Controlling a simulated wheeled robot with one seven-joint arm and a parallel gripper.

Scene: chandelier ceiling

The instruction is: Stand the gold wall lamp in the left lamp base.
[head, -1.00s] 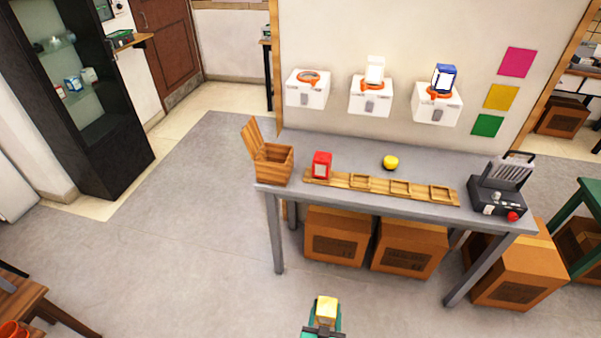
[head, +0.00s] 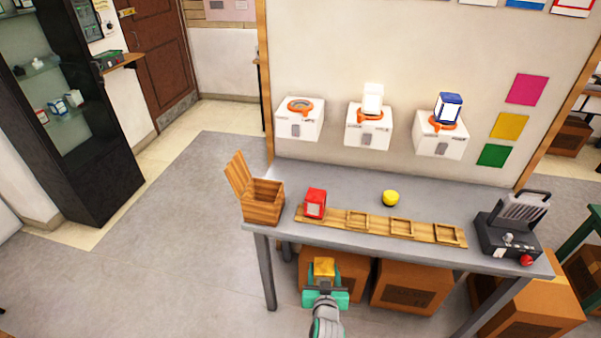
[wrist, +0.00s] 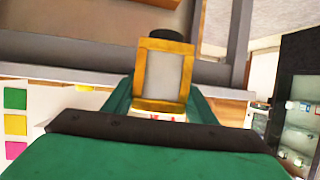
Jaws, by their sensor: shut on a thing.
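The gold wall lamp (head: 324,267) is in my gripper (head: 324,280), in front of the table's front edge in the head view. In the wrist view the lamp (wrist: 163,72) shows a gold frame around a pale panel, with a dark cap at one end, between the green fingers. The left lamp base (head: 299,118) is a white wall box with an orange ring on top, and the ring is empty. The middle base (head: 368,138) holds a lit white lamp (head: 373,97). The right base (head: 440,145) holds a blue-framed lamp (head: 449,106).
The grey table (head: 350,185) stands below the bases. On it are an open wooden box (head: 263,200), a red lamp (head: 314,203), a wooden slotted rack (head: 375,226), a yellow ball-like thing (head: 390,198) and a dark device (head: 508,230). Cardboard boxes (head: 410,287) sit underneath.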

